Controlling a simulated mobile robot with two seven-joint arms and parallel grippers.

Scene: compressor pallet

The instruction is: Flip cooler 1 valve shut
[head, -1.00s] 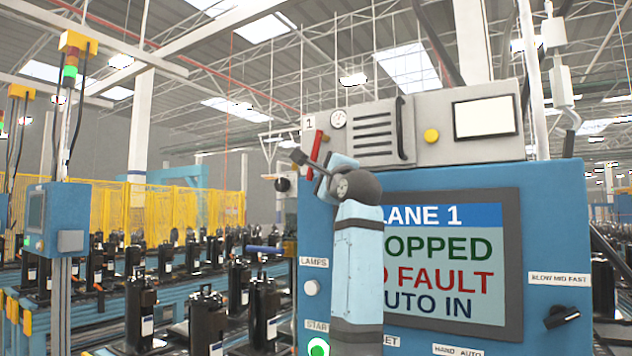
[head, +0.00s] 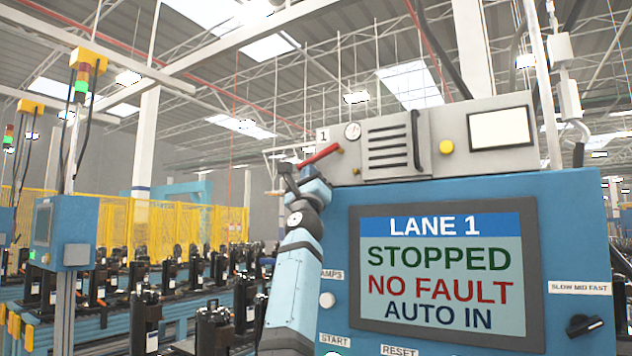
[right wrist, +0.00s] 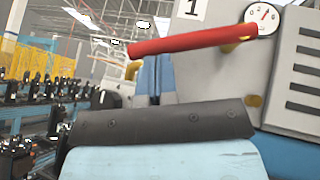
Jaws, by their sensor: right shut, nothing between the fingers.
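The cooler 1 valve has a red lever (head: 321,156) at the left end of the grey cooler box (head: 440,140), beside the label "1". The lever lies at a shallow slant, its left end lower. In the right wrist view the red lever (right wrist: 190,40) runs nearly level across the top, with brassy fittings behind it. My right gripper (head: 311,174) is shut and empty, just below the lever. Its blue fingers (right wrist: 153,78) show under the lever in the wrist view; I cannot tell whether they touch it. My left gripper is out of view.
The blue control panel (head: 590,240) below the box has a screen (head: 440,270) reading "LANE 1 STOPPED NO FAULT AUTO IN". A gauge (head: 352,131) and yellow button (head: 446,147) are on the box. Several black compressors (head: 145,305) stand at left; open air lies left of the lever.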

